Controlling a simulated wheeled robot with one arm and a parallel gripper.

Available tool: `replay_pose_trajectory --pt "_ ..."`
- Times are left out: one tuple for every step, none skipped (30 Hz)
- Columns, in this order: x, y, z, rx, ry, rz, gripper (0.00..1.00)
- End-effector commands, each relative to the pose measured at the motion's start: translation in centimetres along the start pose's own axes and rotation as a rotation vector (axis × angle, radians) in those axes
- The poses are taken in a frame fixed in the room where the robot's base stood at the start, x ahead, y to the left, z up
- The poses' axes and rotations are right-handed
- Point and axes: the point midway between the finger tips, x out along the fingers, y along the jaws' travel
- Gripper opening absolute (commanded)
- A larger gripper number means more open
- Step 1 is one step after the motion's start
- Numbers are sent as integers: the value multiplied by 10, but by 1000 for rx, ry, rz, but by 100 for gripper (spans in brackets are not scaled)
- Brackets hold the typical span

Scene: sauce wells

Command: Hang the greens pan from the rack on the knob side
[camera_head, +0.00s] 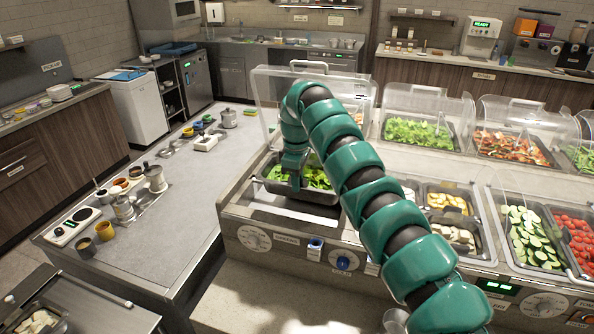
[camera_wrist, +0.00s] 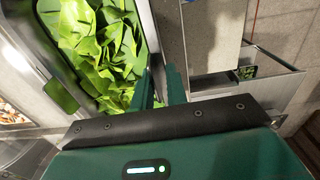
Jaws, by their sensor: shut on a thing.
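The greens pan is a metal pan of leafy greens. In the head view its dark front wall (camera_head: 312,194) shows at the near-left well of the counter. In the wrist view its rim (camera_wrist: 146,30) runs beside the leaves at upper left. My gripper (camera_head: 292,184) comes down at the pan's left front. In the wrist view its green fingers (camera_wrist: 160,88) are shut on the pan's rim. My arm hides part of the pan's right side. I cannot tell whether the pan touches its well. No separate rack can be made out clearly.
The counter front carries a pale dial (camera_head: 255,238) and a blue knob (camera_head: 343,263). A clear lid (camera_head: 270,95) stands raised behind the pan. Pans of sliced vegetables (camera_head: 447,198) lie to the right. The grey worktop (camera_head: 185,215) at left has free room.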

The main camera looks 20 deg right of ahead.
Motion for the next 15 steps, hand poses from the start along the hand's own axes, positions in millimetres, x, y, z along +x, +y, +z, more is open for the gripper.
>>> replay_pose_trajectory --pt "3 0 0 1 2 1 0" --pt "4 0 0 1 2 1 0" --pt "5 0 0 0 3 1 0" --pt "6 0 0 0 3 1 0" --pt "6 0 0 0 3 1 0" --pt "7 0 0 0 3 1 0" --pt "8 0 0 0 3 1 0" --pt "9 0 0 0 3 1 0" --pt "11 -1 0 -1 3 1 0" --pt "12 -1 -1 -1 3 1 0" --pt "14 -1 -1 -1 3 1 0" --pt "16 -1 -1 -1 4 1 0" --pt "18 -1 -1 -1 4 1 0" --pt "20 -1 -1 -1 4 1 0" --pt "23 -1 -1 0 4 1 0"
